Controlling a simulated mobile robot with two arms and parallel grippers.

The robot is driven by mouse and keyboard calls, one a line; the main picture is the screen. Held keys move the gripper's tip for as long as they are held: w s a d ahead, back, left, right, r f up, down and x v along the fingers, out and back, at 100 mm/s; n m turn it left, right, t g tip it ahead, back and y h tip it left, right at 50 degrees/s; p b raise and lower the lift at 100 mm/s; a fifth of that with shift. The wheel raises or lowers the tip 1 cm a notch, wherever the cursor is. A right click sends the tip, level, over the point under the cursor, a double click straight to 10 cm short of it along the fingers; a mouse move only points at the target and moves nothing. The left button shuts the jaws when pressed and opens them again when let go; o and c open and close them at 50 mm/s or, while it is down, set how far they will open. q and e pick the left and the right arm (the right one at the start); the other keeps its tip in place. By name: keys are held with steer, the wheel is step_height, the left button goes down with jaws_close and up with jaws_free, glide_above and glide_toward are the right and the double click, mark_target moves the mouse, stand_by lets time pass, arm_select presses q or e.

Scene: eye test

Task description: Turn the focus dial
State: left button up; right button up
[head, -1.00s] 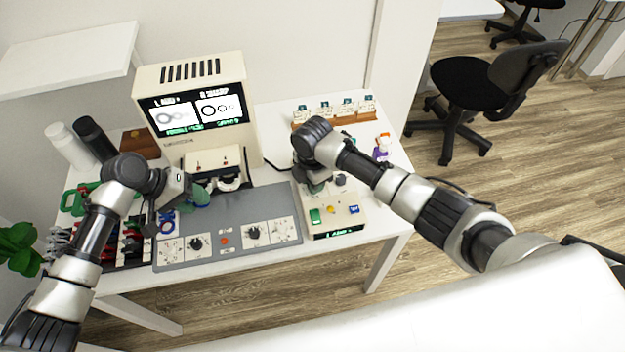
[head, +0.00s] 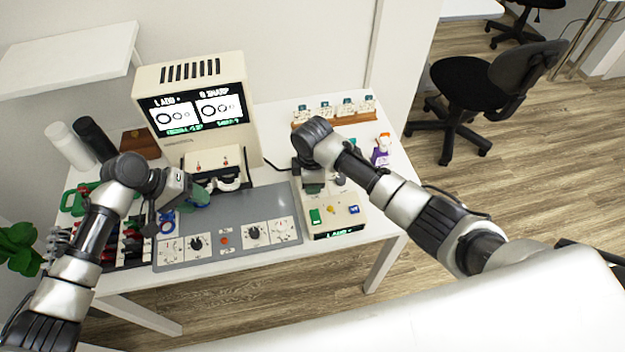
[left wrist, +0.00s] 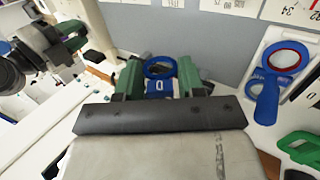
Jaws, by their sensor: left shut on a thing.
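My left gripper (head: 197,197) reaches over the left edge of the grey mat. In the left wrist view its green fingers are shut on the handle, marked "0", of a blue ring paddle (left wrist: 160,70). My right gripper (head: 314,184) points down over the back of a cream control box (head: 320,228). A dark knob (head: 340,180) shows just right of it. Whether the right fingers touch any dial, and whether they are shut, is hidden. The mat panel has two black dials, left (head: 197,243) and right (head: 253,232).
Another blue ring paddle (left wrist: 285,58) lies near the left gripper. A dark rack stands at the table's left, with two bottles (head: 93,138) behind. A wooden rack (head: 340,116) and a purple figure (head: 381,155) stand at back right. The grey mat's (head: 245,203) middle is clear.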

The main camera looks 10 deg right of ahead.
stand_by(0.3)
steer(key=o, duration=0.9)
steer(key=shift+o, duration=0.2)
steer(key=shift+r, duration=0.15)
step_height(320, 180, up, 12)
step_height(320, 180, up, 12)
stand_by(0.4)
stand_by(1.2)
